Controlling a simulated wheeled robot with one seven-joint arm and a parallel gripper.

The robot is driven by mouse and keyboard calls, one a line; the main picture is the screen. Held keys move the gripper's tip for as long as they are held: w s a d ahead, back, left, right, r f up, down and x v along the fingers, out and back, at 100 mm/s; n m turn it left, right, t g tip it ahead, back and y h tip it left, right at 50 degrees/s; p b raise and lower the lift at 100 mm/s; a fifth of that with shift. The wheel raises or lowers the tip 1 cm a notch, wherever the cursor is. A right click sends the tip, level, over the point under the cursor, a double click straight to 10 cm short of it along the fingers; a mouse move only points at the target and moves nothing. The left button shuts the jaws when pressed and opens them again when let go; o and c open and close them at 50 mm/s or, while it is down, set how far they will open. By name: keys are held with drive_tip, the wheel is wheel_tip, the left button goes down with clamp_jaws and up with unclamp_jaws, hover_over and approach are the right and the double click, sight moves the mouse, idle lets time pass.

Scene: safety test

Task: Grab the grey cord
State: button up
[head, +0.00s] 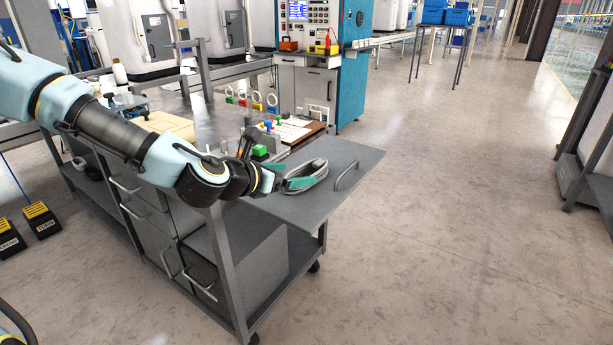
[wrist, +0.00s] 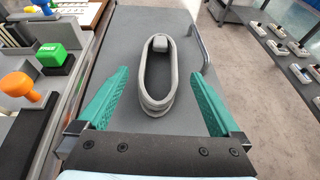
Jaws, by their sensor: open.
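The grey cord (wrist: 147,87) lies in a long coiled loop on the grey cart top, with a small block-like end at its far side in the wrist view. It also shows in the head view (head: 308,178), partly behind a green finger. My gripper (wrist: 160,100) has two green fingers spread wide, one on each side of the near part of the cord. In the head view my gripper (head: 283,178) is low over the cart top at the cord. I cannot tell whether a finger touches the cord. Nothing is held.
The cart top (head: 350,155) has a raised bar handle (head: 346,175) to the right of the cord. A green block (head: 260,151) and other small coloured items stand to the left. Open floor (head: 460,200) lies right of the cart.

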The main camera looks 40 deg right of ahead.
sight(303, 171)
drive_tip(key=shift+x, duration=2.4)
drive_tip(key=shift+w+r, duration=0.1)
drive_tip(key=c, duration=1.5)
